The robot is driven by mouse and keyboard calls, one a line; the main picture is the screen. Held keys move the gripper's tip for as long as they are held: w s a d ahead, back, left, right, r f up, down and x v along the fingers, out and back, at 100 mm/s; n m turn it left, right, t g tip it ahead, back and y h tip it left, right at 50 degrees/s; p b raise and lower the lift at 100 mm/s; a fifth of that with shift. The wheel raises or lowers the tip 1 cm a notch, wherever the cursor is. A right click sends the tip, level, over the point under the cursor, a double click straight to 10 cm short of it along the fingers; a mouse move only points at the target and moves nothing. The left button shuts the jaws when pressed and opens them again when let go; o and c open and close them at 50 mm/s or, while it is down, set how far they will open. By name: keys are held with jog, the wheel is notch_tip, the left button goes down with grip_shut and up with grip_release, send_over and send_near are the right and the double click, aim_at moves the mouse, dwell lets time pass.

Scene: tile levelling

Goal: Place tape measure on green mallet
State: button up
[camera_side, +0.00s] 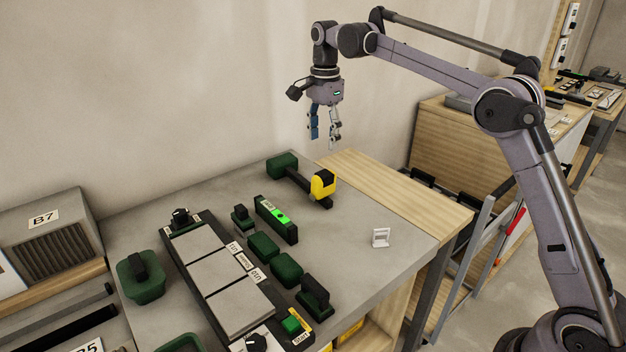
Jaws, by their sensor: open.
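The green mallet (284,164) lies at the back of the grey bench, its dark green head toward the wall and its dark handle running down to the right. The yellow and black tape measure (323,184) sits on or against the lower part of the mallet's handle; exact contact is too small to tell. My gripper (324,144) hangs above and behind them, pointing down. Its fingers are apart with nothing between them, clear of both objects.
A level with a bright green window (277,217) lies left of the tape measure. Green blocks (263,246) and a tile fixture with grey tiles (217,272) fill the bench's middle. A green tub (140,277) stands at left. A small white stand (381,237) is at right, with bare bench around it.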

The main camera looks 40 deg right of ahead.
jog(key=s+a+r+n+t, duration=0.1)
jog(key=s+n+t, duration=0.1)
jog(key=s+n, duration=0.4)
jog(key=s+a+r+n+t, duration=0.1)
jog(key=s+r+n+t, duration=0.15)
jog(key=s, duration=0.55)
jog(key=s+f+n+t, duration=0.1)
jog(key=s+f+n, duration=0.3)
jog(key=s, duration=0.3)
jog(key=s+a+f+n+t, duration=0.1)
jog(key=s+f+n, duration=0.4)
jog(key=s, duration=0.3)
jog(key=shift+f+t, duration=0.35)
jog(key=shift+f, duration=0.55)
